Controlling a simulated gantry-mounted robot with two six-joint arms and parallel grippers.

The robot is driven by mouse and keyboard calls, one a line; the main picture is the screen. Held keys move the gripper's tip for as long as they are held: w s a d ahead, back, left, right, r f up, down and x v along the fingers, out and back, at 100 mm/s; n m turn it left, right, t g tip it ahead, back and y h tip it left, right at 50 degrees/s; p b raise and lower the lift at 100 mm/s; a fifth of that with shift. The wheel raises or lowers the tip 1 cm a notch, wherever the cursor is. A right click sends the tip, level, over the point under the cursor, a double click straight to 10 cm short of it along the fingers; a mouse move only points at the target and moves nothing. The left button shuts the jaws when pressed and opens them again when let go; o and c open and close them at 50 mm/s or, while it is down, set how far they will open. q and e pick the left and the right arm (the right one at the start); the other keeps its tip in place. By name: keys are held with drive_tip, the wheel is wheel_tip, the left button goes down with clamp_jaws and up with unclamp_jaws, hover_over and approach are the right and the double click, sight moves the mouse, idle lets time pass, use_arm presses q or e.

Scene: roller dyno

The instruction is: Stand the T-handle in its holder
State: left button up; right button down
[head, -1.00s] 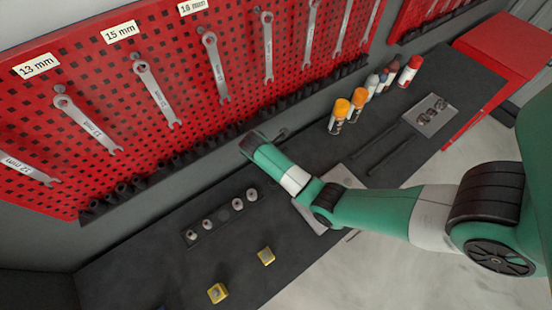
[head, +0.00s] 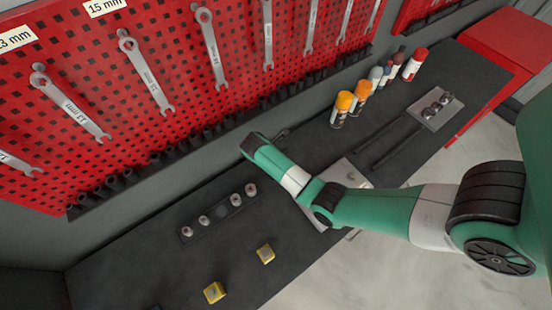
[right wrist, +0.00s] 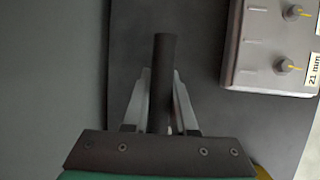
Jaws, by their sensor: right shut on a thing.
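My right gripper (right wrist: 162,76) is shut on a dark round bar (right wrist: 163,52), which sticks out beyond the fingertips in the right wrist view. The bar seems to be part of the T-handle; its other end and any crossbar are hidden. In the head view my right arm reaches in from the right over the bench, and its wrist hides the fingers. A small dark piece (head: 282,134) shows just beyond the wrist, and I cannot tell what it is. I cannot make out the T-handle's holder with certainty. My left gripper is not in view.
A grey block (right wrist: 270,78) with pegs and a "21 mm" label lies right of the gripper. A red pegboard (head: 190,90) stands behind.

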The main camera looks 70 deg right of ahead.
drive_tip(key=shift+f, duration=0.15)
drive_tip(key=shift+f+b, duration=0.5)
drive_tip(key=shift+f, duration=0.35)
unclamp_jaws()
idle(0.7)
drive_tip(key=shift+r, duration=0.1)
idle(0.3)
drive_tip(key=shift+p+v, duration=3.45)
